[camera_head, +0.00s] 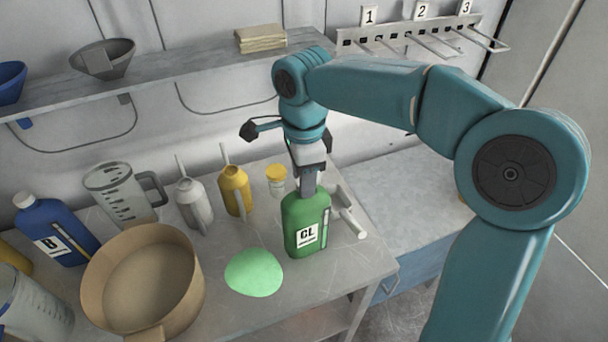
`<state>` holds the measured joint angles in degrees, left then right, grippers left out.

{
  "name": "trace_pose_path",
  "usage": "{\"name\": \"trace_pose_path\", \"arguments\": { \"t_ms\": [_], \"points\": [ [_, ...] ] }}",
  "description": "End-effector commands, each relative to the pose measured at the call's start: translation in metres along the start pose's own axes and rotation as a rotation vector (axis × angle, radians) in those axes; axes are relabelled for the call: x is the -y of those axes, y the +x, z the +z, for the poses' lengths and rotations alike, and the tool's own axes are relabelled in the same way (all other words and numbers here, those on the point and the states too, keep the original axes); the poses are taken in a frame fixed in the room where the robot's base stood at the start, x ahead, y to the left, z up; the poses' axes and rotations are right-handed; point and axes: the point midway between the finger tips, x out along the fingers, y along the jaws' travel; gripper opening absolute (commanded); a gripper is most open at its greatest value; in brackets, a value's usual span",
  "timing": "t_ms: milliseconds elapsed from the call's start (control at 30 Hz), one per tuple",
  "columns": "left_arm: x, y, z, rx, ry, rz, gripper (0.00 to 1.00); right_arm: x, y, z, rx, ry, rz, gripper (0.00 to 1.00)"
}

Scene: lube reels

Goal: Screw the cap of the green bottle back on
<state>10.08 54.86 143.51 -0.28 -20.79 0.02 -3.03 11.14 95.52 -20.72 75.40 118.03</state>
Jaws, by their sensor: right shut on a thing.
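The green bottle (306,222) with a white "CL" label stands upright on the grey worktop, right of the middle of the head view. My right gripper (308,188) points straight down at the bottle's top and is shut there, on the cap as far as I can tell. The jaws and wrist hide the cap and the bottle's neck, so I cannot see how the cap sits on the thread. My left gripper is not in view.
A light green patch (254,272) lies before the bottle. Left are a tan round container (142,282), a blue bottle (58,232), a clear jug (118,194), a grey can (190,203) and a yellow can (235,190). A yellow-lidded jar (276,182) stands behind the bottle.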

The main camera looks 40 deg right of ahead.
Motion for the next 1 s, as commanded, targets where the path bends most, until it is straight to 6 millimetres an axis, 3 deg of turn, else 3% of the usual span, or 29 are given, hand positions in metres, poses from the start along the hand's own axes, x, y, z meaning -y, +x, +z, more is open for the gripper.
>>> {"name": "trace_pose_path", "arguments": {
  "t_ms": [367,700,1000],
  "points": [
    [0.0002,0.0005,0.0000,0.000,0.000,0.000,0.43,0.0003,0.0002,0.0003,0.000,0.076,0.000,0.12],
    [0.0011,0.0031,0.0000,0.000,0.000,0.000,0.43,0.0017,0.0009,-0.0003,0.000,0.495,0.001,0.12],
    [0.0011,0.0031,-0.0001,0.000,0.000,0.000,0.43,0.0018,0.0009,-0.0003,0.000,0.520,0.001,0.12]
  ]
}}
